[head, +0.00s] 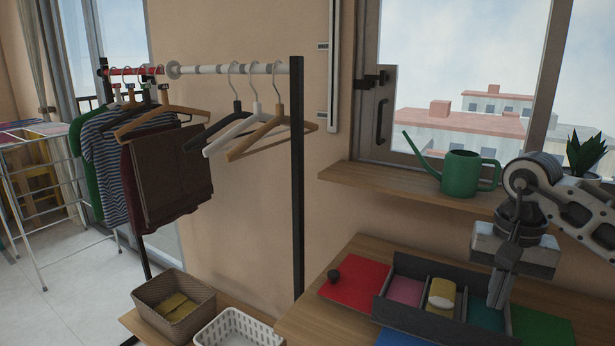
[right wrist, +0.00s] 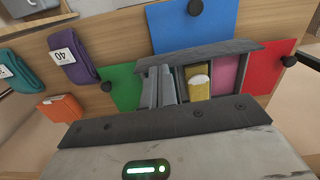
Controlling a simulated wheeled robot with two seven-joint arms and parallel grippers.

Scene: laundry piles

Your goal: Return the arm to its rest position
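My right gripper (head: 495,298) hangs pointing down over the right part of the dark divided tray (head: 418,322). Its two fingers (right wrist: 160,87) are close together in the right wrist view, with nothing seen between them. My right arm (head: 580,210) comes in from the right edge. The gripper hides part of the tray's right compartment. My left gripper and arm are not in view.
The tray holds a yellow rolled cloth (head: 441,297). Red (head: 355,283) and green (right wrist: 120,85) mats lie beside it. A green watering can (head: 461,174) and a plant (head: 586,152) stand on the sill behind my arm. A clothes rack (head: 297,180) stands left.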

